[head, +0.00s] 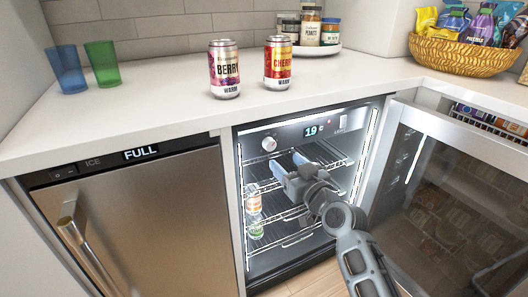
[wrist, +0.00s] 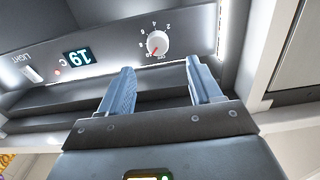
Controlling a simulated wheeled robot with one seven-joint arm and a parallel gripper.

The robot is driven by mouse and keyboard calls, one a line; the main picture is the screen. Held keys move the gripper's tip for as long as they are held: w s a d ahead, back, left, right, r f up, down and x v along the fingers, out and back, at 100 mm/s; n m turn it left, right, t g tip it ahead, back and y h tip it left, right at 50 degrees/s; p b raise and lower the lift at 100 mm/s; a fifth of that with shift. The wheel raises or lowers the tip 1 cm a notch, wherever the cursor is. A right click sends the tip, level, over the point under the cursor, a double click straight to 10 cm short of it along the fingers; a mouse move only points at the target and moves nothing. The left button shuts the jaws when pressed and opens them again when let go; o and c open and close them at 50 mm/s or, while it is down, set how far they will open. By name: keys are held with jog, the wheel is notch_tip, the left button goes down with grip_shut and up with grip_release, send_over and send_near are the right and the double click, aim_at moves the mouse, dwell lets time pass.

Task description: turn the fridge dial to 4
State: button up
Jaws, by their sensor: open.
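The fridge dial (head: 269,144) is a small white knob on the control panel inside the open fridge, left of the display. In the wrist view the dial (wrist: 158,43) appears with numbers around it and a red mark at its lower left, near the small OFF print; the exact setting is too small to read. My gripper (head: 286,163) is inside the fridge opening, below and right of the dial. In the wrist view its two blue-grey fingers (wrist: 160,66) are apart and empty, with the dial beyond the gap between their tips.
The display (head: 314,131) reads 19, with a light switch (head: 341,124) beside it. The glass fridge door (head: 445,190) stands open at right. Cans (head: 253,200) stand on wire shelves below. An ice machine (head: 130,215) is at left. Two cans (head: 224,70) stand on the counter.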

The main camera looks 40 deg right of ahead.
aim_at(272, 145)
jog(key=x, duration=0.4)
jog(key=p+x, duration=0.1)
jog(key=x, duration=0.3)
jog(key=shift+w+d+r, duration=0.15)
jog(key=shift+w+d, duration=0.1)
jog(key=shift+d, duration=0.05)
jog(key=c, duration=1)
jog(key=shift+c, duration=0.2)
